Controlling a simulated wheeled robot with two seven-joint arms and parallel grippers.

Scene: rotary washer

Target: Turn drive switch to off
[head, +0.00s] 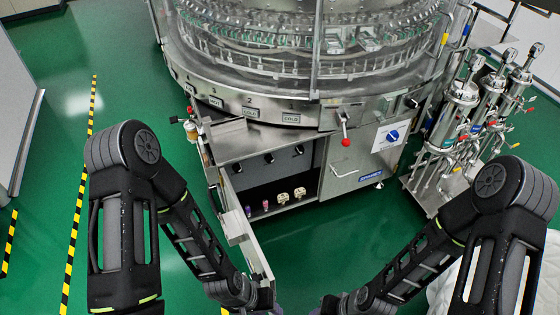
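The rotary washer (240,108) is a round steel machine with a glass upper part. Below its rim an open cabinet (322,160) shows a panel with three dark round knobs: a left knob (236,167), a middle knob (268,158) and a right knob (299,149). Their labels and positions are too small to read, so I cannot tell which is the drive switch or how it is set. Both my arms reach down to the bottom centre, well in front of the cabinet. Their grippers are below the picture edge.
The open cabinet door (233,222) stands out at the left. Small purple and cream fittings (283,198) sit on the cabinet floor. A red-tipped lever (345,130) hangs at the rim. Steel cylinders on a stand (460,105) are at the right. Green floor (130,95) is free at the left.

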